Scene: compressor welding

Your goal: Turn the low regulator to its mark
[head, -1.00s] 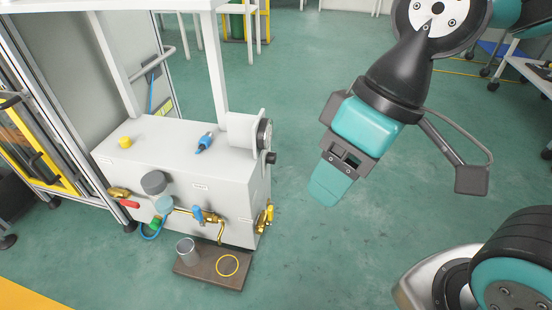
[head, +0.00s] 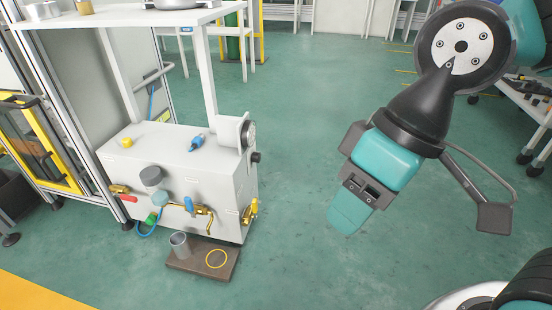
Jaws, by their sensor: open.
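A light grey compressor box (head: 205,182) stands at the left on the green floor. On its front is a regulator-like part with a grey round cap (head: 151,176) above a pale blue body (head: 160,198). I cannot tell whether this is the low regulator, and no mark is readable. A blue-handled brass valve (head: 189,205) sits to its right, and a red-handled valve (head: 124,194) to its left. My gripper (head: 349,214) is open and empty, pointing down over clear floor, right of the box and well apart from it. Its fingers overlap in this view.
A brown board (head: 190,264) with a metal cup (head: 180,244) and a yellow ring (head: 216,258) lies before the box. A white shelf (head: 135,21) stands over the box. A yellow-framed cabinet (head: 42,150) is at the left. The middle floor is clear.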

